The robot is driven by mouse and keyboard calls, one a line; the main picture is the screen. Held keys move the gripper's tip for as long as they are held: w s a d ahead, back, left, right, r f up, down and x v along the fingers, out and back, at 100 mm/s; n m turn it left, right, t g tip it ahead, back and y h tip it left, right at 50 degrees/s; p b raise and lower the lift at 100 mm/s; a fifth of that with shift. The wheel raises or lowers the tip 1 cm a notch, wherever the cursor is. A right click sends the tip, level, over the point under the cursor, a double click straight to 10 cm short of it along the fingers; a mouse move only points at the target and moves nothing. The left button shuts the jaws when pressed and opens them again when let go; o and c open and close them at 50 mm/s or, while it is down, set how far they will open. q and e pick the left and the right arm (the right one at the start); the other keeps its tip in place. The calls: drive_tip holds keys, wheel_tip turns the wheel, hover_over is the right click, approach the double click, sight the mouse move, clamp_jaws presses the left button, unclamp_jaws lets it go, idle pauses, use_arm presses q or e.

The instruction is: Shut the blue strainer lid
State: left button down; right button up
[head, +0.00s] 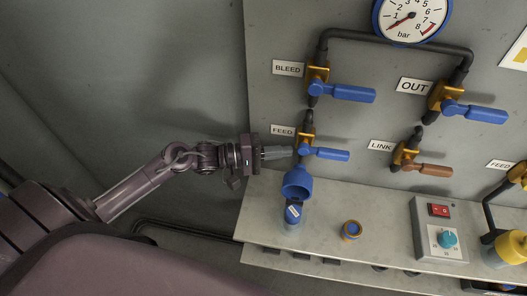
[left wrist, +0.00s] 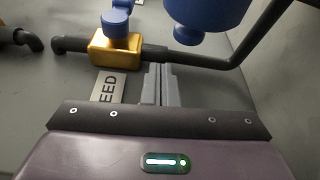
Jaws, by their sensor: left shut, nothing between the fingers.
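The blue strainer part (head: 297,184), a rounded cup shape, is below the left FEED valve (head: 306,140). A small labelled blue and clear container (head: 292,214) stands under it on the ledge. I cannot tell for certain which blue piece is the lid or how far it is open. My left gripper (head: 288,152) is shut and empty, its fingertips just left of the FEED valve and above the blue cup. In the left wrist view, the closed fingers (left wrist: 161,84) point at the pipe, with a large blue rounded body (left wrist: 207,14) beyond, to the upper right.
Blue valve handles (head: 340,92) and (head: 325,154) stick out of the wall panel near the gripper. A pipe (left wrist: 195,61) runs past the fingertips. Free room lies left of the panel.

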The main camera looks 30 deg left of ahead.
sight(298, 181)
use_arm(q)
drive_tip(key=s, duration=0.2)
drive_tip(key=s+d+p, duration=0.1)
drive_tip(key=shift+s+d+r, duration=0.1)
drive_tip(key=shift+s+r, duration=0.05)
drive_tip(key=shift+s, duration=0.25)
